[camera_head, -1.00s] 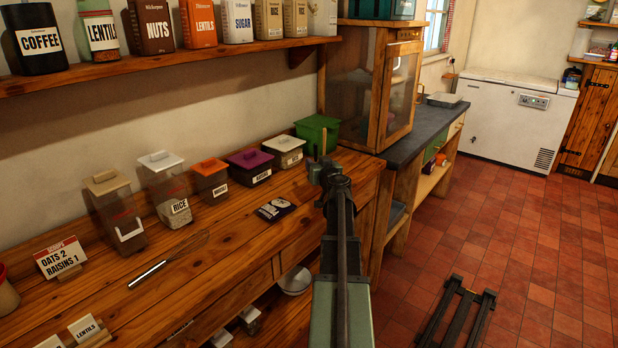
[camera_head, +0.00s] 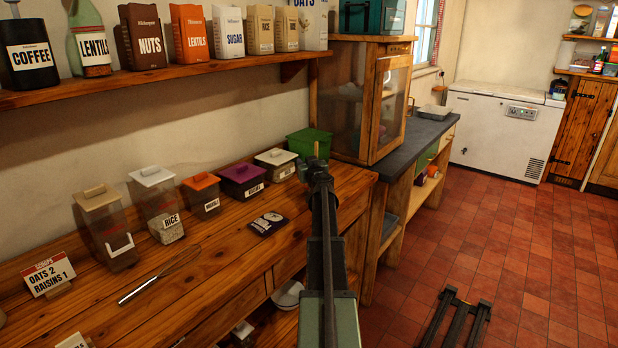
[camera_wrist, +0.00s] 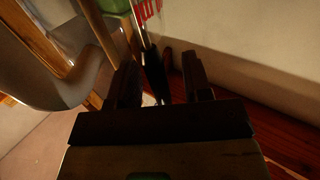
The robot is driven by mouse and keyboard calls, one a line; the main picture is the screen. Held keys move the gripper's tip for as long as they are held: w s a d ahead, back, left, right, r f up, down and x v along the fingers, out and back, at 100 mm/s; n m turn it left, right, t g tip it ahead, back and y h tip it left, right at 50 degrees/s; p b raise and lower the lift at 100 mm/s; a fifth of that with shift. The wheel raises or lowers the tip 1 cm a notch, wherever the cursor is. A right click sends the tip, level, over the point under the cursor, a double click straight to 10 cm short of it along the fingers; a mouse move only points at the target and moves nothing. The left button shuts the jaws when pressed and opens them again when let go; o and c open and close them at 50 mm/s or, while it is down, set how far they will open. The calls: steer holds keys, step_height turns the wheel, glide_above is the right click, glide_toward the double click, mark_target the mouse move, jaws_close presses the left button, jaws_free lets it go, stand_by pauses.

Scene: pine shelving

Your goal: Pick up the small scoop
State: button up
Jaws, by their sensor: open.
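My gripper (camera_head: 318,165) is at the far end of my outstretched arm, above the back right of the wooden counter (camera_head: 215,262), close to a green tub (camera_head: 302,143). In the wrist view its two dark fingers (camera_wrist: 160,88) are apart. A thin dark handle with a pale shaft (camera_wrist: 149,58) shows between or beyond them; I cannot tell whether it touches them. A wooden stick (camera_wrist: 98,25) and a large grey curved thing (camera_wrist: 60,88) lie to its left. I cannot identify the small scoop for certain in either view.
Lidded containers, including rice (camera_head: 160,205) and a purple-lidded one (camera_head: 243,180), line the wall. A whisk (camera_head: 160,275), a dark card (camera_head: 268,223) and a scoops sign (camera_head: 48,275) are on the counter. A glass-doored cabinet (camera_head: 370,100) stands right of the tub.

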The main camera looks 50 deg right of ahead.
steer(key=shift+w+d, duration=0.35)
steer(key=shift+w, duration=0.1)
jaws_close()
steer(key=shift+r, duration=0.15)
